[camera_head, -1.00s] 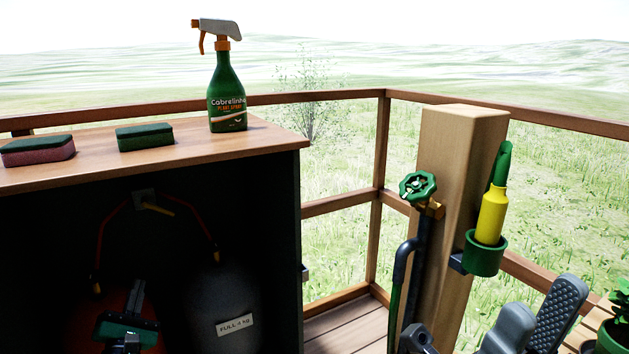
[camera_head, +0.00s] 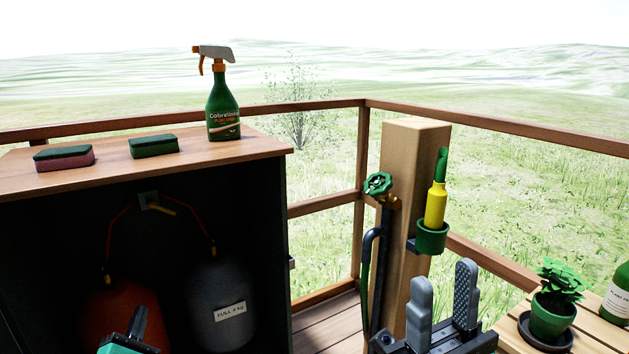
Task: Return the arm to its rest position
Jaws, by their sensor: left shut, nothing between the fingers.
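My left gripper (camera_head: 138,318) shows at the bottom left, in front of the cabinet's dark open inside. Its dark fingers are together with nothing between them, and part of its teal body is cut off by the bottom edge. My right gripper (camera_head: 443,290) is at the bottom centre-right, its two grey fingers pointing up and apart. Nothing is between them. It is in front of the wooden post's lower right side, apart from the green cup in the picture.
The cabinet top (camera_head: 110,178) bears two sponges (camera_head: 64,157) (camera_head: 154,146) and a spray bottle (camera_head: 223,110). Gas cylinders (camera_head: 222,300) stand inside. A post (camera_head: 400,200) has a green valve (camera_head: 378,185) and a cup (camera_head: 431,238) holding a yellow-handled tool. A potted plant (camera_head: 553,315) stands at right.

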